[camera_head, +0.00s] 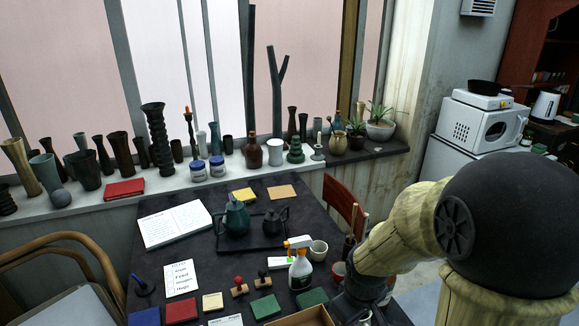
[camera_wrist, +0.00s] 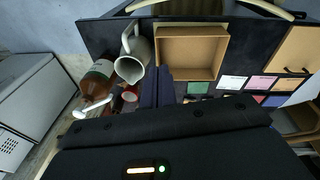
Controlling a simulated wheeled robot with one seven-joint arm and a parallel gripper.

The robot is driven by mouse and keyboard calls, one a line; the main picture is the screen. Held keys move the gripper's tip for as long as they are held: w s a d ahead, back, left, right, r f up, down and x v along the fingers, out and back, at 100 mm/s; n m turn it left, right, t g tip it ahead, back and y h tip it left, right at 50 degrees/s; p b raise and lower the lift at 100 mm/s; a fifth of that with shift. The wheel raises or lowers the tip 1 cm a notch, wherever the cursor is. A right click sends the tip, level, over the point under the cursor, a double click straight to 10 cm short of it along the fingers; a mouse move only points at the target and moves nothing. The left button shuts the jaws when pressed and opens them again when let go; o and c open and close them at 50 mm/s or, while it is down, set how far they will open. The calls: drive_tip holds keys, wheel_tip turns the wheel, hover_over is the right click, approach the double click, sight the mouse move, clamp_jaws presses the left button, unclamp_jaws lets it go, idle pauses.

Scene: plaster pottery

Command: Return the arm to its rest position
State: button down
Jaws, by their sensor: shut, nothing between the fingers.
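My arm comes in from the right in the head view and bends down toward the table's right side. Its dark wrist end (camera_head: 352,304) is low in the picture, and the fingertips are hard to make out there. In the wrist view my gripper (camera_wrist: 158,70) is shut, with its two dark fingers side by side and nothing between them. The fingers point down over the dark table (camera_wrist: 245,50), between an open cardboard box (camera_wrist: 222,53) and a pale pitcher (camera_wrist: 133,68). Contact with either cannot be told.
A brown bottle (camera_wrist: 97,83) and a red cup (camera_wrist: 130,94) stand left of the fingers. Vases line the windowsill (camera_head: 228,175).

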drive_tip(key=s+r+m, duration=0.1)
drive_tip(key=m, duration=0.1)
drive_tip(key=s+d+r+m, duration=0.1)
drive_tip(key=s+m, duration=0.1)
drive_tip(key=s+r+m, duration=0.1)
drive_tip(key=m, duration=0.1)
drive_tip(key=shift+s+d+t, duration=0.15)
drive_tip(key=shift+d+t, duration=0.05)
drive_tip(key=shift+t, duration=0.2)
